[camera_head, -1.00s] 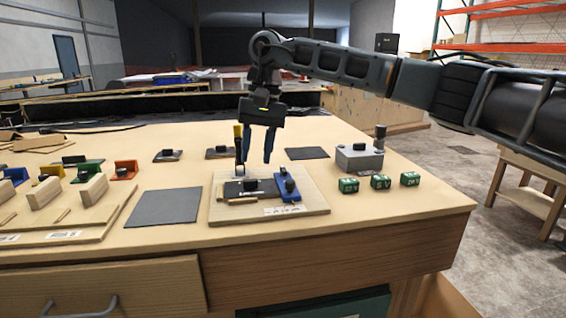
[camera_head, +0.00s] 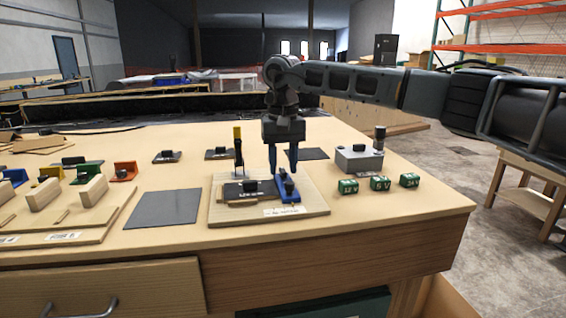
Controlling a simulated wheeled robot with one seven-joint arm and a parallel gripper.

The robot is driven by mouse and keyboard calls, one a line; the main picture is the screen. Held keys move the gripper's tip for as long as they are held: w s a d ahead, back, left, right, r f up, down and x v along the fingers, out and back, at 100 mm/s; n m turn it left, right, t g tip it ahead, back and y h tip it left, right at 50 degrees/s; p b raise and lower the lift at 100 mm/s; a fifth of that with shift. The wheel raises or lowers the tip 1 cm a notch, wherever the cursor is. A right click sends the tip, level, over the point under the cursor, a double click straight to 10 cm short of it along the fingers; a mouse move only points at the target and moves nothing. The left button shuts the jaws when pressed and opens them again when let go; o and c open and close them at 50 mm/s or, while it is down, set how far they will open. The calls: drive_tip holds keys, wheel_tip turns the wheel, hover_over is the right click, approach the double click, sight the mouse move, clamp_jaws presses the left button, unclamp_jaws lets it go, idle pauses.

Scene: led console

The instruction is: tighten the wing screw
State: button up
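A wooden board (camera_head: 222,215) on the bench carries a dark plate (camera_head: 252,190) and a blue block (camera_head: 290,197). A small dark knob, which looks like the wing screw (camera_head: 289,186), stands on the blue block. My gripper (camera_head: 283,173) points straight down with its two blue fingers apart. The fingertips are at or just above the knob. I cannot tell whether they reach around it or touch it. The knob's upper part and the block's far end are partly hidden by the fingers.
An upright yellow-topped lever (camera_head: 238,150) stands just left of my gripper. A grey box with a post (camera_head: 359,159) and green blocks (camera_head: 380,183) are to the right. A dark mat (camera_head: 163,208) lies to the left, with wooden blocks (camera_head: 92,190) beyond it.

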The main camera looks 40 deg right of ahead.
drive_tip(key=shift+c, duration=0.3)
clamp_jaws()
drive_tip(key=shift+m, duration=0.3)
drive_tip(key=m, duration=0.5)
drive_tip(key=shift+m, duration=0.3)
drive_tip(key=m+p, duration=0.1)
drive_tip(key=m, duration=0.5)
drive_tip(key=shift+r, duration=0.1)
drive_tip(key=m, duration=0.6)
drive_tip(key=shift+w+m, duration=0.1)
drive_tip(key=shift+m, duration=0.2)
drive_tip(key=m, duration=0.6)
drive_tip(key=shift+m+p, duration=0.3)
drive_tip(key=shift+p, duration=0.1)
drive_tip(key=shift+r, duration=0.1)
